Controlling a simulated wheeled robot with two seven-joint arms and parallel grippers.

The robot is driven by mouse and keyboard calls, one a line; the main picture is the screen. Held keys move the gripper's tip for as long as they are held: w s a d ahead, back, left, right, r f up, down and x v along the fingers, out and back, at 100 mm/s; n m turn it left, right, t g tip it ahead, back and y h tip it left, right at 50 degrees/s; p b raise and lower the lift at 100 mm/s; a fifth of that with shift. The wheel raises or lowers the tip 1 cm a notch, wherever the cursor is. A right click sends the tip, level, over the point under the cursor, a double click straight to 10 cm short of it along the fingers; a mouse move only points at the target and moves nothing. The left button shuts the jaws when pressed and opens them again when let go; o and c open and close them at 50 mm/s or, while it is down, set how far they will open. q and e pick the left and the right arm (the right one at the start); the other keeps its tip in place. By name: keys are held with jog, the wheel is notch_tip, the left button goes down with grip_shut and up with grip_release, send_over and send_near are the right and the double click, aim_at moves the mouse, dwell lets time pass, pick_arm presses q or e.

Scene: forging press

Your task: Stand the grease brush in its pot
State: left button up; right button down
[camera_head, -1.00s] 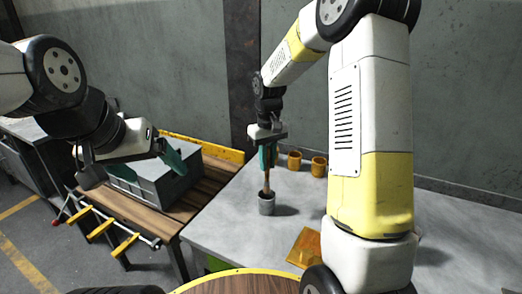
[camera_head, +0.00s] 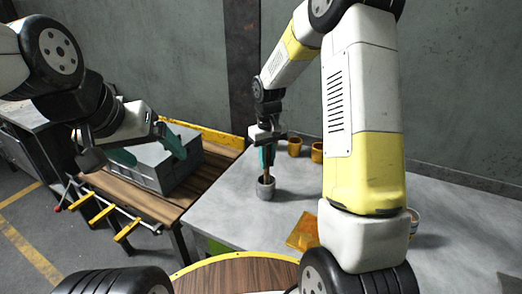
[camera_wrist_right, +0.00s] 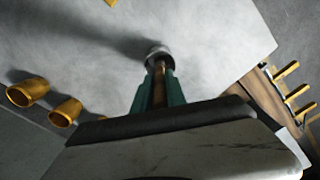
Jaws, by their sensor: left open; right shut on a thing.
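My right gripper (camera_head: 267,157) is shut on the brown grease brush (camera_head: 267,175) and holds it upright over the grey table. The brush's lower end goes into the mouth of the small grey pot (camera_head: 265,191); how deep it sits is hidden by the pot's wall. In the right wrist view the brush (camera_wrist_right: 159,85) lies between the teal fingers (camera_wrist_right: 159,92) and lines up with the pot (camera_wrist_right: 159,54). My left gripper (camera_head: 147,152) is open and empty, in front of the grey crate as seen from my head.
Two orange cups (camera_head: 295,147) (camera_head: 317,152) stand behind the pot to the right. An orange flat piece (camera_head: 303,231) lies nearer me. A grey crate (camera_head: 180,172) sits on the wooden bench at left. The table around the pot is clear.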

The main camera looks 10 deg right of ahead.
aim_at(268, 147)
jog(key=c, duration=1.3)
grip_release()
jog(key=shift+r, duration=0.1)
notch_tip(268, 147, up, 8)
jog(key=shift+f, duration=0.2)
